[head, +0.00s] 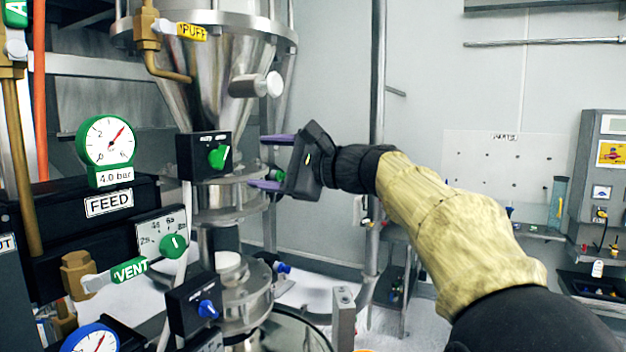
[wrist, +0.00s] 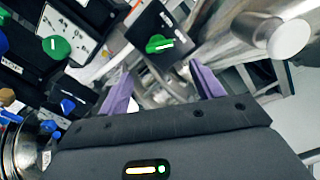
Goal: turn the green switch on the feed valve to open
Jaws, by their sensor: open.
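The green switch (head: 218,156) is a small knob on a black box (head: 190,158) fixed at the front of the steel column, below the hopper cone. In the wrist view the green switch (wrist: 158,44) shows beyond the fingers, between them and apart from them. My gripper (head: 262,162) is open, with two purple fingers pointing left toward the column, to the right of the box. In the wrist view my gripper (wrist: 160,85) has nothing between its fingers. The small print above the switch is too small to read.
A second green knob (head: 173,246) with a dial, a VENT handle (head: 129,270) and a blue knob (head: 208,309) are at lower left. A steel cylinder (head: 258,85) juts out above my gripper. A FEED gauge (head: 107,140) stands at left. A vertical pole (head: 377,70) stands behind my arm.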

